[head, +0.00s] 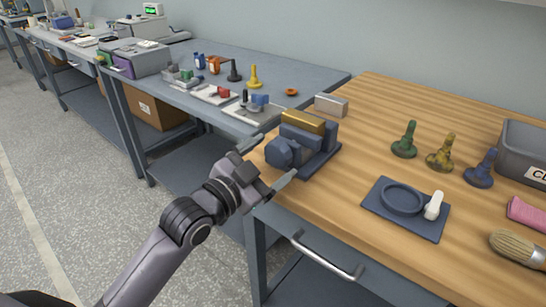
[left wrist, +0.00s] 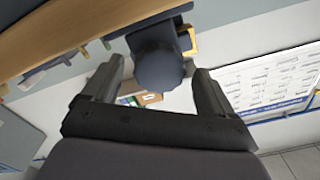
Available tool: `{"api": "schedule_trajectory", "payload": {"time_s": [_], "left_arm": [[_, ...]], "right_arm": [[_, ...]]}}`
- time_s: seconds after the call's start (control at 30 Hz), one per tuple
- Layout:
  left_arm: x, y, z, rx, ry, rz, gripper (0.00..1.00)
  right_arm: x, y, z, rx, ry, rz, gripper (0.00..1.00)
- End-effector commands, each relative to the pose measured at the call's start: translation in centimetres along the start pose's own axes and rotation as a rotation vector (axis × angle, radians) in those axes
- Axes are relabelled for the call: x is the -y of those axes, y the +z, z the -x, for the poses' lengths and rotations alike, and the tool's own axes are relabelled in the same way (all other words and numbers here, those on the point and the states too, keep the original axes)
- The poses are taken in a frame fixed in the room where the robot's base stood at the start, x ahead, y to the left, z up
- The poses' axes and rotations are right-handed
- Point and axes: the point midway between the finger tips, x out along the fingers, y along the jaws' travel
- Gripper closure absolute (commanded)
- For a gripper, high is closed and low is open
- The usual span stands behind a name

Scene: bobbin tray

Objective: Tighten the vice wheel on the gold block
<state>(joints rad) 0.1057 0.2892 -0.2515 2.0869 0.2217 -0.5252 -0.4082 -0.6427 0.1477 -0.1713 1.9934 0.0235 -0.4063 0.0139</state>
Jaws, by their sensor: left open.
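The blue-grey vice (head: 322,163) sits at the left edge of the wooden bench, with its round wheel (head: 281,153) facing my left gripper. The gold block (head: 303,121) lies along the top of the vice, between its jaws. My left gripper (head: 268,164) is open, its fingers apart in front of the wheel. In the left wrist view the wheel (left wrist: 160,70) shows between and just beyond the open fingertips (left wrist: 160,80), and a bit of the gold block (left wrist: 190,42) shows beside it. I cannot tell whether the fingers touch the wheel. My right gripper is not in view.
A pale metal block (head: 331,105) stands behind the vice. To the right are a blue tray (head: 428,228) with a ring and white piece, green (head: 405,142), yellow and blue stamp-like pieces, a brush (head: 517,247) and a grey bin (head: 520,150). A drawer handle (head: 326,259) juts out below.

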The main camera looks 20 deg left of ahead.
Motion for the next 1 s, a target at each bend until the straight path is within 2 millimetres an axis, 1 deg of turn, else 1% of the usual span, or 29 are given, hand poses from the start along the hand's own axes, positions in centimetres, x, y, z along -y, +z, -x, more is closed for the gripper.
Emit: {"api": "schedule_trajectory", "payload": {"time_s": [0.03,0.2,0.4,0.53,0.87,0.97,1.0], "left_arm": [[-0.1,0.1,0.8,0.002,0.001,-0.001,0.14],[-0.1,0.1,3.3,0.002,0.002,-0.002,0.14],[0.0,0.0,5.2,0.001,0.001,-0.001,0.14],[0.0,0.0,5.7,0.001,0.001,-0.002,0.14],[-0.1,0.1,5.8,0.006,0.001,0.004,0.14],[-0.7,1.4,6.1,0.049,0.008,0.046,0.14],[-1.2,2.4,6.4,0.081,0.013,0.074,0.14]], "right_arm": [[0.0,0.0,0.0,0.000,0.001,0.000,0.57],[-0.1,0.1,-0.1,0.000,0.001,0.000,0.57],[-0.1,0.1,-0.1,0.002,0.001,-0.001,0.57],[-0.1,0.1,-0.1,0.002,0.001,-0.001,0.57],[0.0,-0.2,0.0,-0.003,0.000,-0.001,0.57],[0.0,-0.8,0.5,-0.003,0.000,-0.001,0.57],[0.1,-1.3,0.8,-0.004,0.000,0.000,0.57]]}}
